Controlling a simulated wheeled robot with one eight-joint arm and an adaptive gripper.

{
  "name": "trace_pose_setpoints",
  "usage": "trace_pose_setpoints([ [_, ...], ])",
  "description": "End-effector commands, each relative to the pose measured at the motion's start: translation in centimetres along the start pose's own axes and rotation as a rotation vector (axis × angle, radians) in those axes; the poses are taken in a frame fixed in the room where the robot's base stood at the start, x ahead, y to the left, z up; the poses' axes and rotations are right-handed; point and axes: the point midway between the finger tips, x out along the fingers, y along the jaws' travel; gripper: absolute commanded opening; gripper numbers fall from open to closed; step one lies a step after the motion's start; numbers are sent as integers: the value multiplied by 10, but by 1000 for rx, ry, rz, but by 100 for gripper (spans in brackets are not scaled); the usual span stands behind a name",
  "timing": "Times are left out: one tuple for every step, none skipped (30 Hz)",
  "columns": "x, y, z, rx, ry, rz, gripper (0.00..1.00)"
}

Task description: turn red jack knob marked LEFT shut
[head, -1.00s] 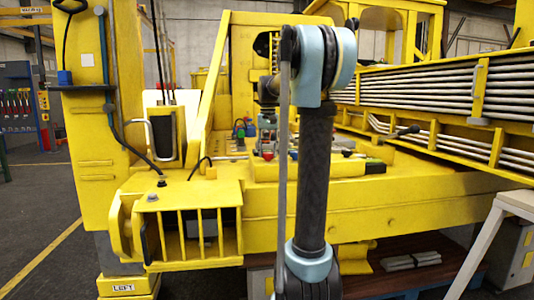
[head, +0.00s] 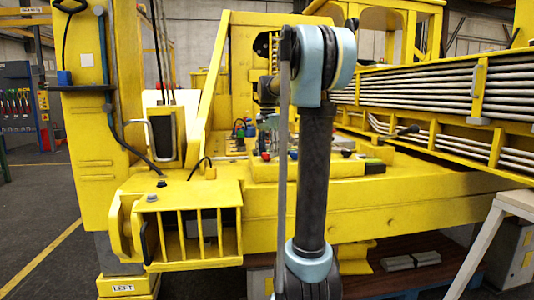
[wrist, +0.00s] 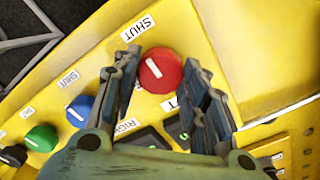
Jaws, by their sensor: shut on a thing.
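The red knob (wrist: 159,72) sits on the yellow panel in the wrist view. Its white line points up and left, roughly toward the SHUT label (wrist: 137,28) above it. My gripper (wrist: 161,62) is shut on this red knob, with one finger on each side of it. In the head view my arm covers the gripper and part of the control panel, so the grip cannot be seen there.
In the wrist view, a blue knob (wrist: 80,110), a green knob (wrist: 41,138) and a black knob (wrist: 12,156) lie down and left. A RIGHT label (wrist: 127,126) lies below the fingers. A yellow box with bars (head: 195,222) stands at front left in the head view.

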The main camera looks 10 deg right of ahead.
Motion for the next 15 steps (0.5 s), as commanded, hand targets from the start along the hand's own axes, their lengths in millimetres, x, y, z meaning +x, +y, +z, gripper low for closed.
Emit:
trace_pose_setpoints([
  [0, -1, 0, 4, -1, -2, 16],
  [0, -1, 0, 6, -1, -2, 16],
  [0, -1, 0, 7, -1, -2, 16],
  [0, -1, 0, 8, -1, -2, 16],
  [0, -1, 1, 8, -1, -2, 16],
  [0, -1, 1, 9, -1, -2, 16],
  [0, -1, 1, 8, -1, -2, 16],
  [0, -1, 1, 8, -1, -2, 16],
  [0, -1, 1, 8, -1, -2, 16],
  [0, -1, 1, 8, -1, -2, 16],
  [0, -1, 1, 8, -1, -2, 16],
  [0, -1, 1, 8, -1, -2, 16],
  [0, -1, 1, 8, -1, -3, 16],
  [0, -1, 1, 8, -1, -3, 44],
  [0, -1, 1, 7, -2, -3, 54],
])
